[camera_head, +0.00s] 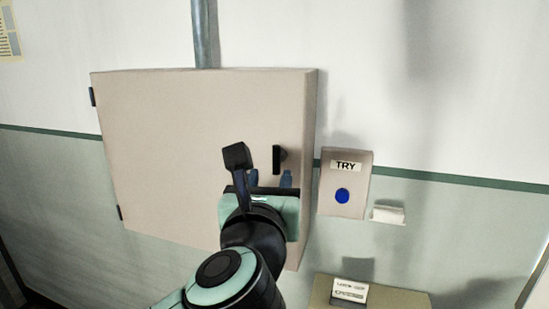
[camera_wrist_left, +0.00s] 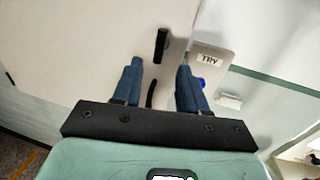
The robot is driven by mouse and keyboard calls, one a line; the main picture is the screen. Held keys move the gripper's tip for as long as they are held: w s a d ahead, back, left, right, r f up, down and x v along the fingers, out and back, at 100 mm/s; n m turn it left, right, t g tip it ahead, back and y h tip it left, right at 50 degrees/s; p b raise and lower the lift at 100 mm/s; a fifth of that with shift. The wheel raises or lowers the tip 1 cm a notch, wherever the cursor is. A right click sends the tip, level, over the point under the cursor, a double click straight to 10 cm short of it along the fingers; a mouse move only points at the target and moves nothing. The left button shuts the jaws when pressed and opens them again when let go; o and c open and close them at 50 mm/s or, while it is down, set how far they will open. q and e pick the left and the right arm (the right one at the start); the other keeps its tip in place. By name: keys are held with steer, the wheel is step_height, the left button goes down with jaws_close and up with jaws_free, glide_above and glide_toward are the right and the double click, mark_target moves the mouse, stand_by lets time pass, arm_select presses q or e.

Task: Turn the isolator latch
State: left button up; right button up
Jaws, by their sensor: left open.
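A beige cabinet (camera_head: 195,125) is fixed to the wall, its door shut. A black upright latch handle (camera_head: 279,158) sits near the door's right edge; I take it for the isolator latch. The latch also shows in the left wrist view (camera_wrist_left: 162,45), just beyond the fingertips. My left gripper (camera_head: 270,180) is open, its blue fingers just below the latch in the head view. In the left wrist view my left gripper (camera_wrist_left: 160,68) has nothing between its fingertips. A dark curved shape (camera_wrist_left: 151,94) shows between the finger bases; I cannot tell what it is. My right gripper is out of view.
A TRY plate (camera_head: 345,183) with a blue button (camera_head: 342,195) is right of the cabinet. A small white ledge (camera_head: 388,214) sticks out beside it. A beige box (camera_head: 385,297) with a label is below. A grey pipe (camera_head: 206,35) runs up from the cabinet.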

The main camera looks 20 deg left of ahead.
mark_target(275, 160)
arm_select(q)
steer(key=w, duration=0.2)
steer(key=w+a+p, duration=0.1)
steer(key=w, duration=0.5)
steer(key=shift+a+p, duration=0.15)
steer(key=shift+p, duration=0.25)
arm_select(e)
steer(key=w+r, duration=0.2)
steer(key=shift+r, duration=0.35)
arm_select(q)
jaws_close()
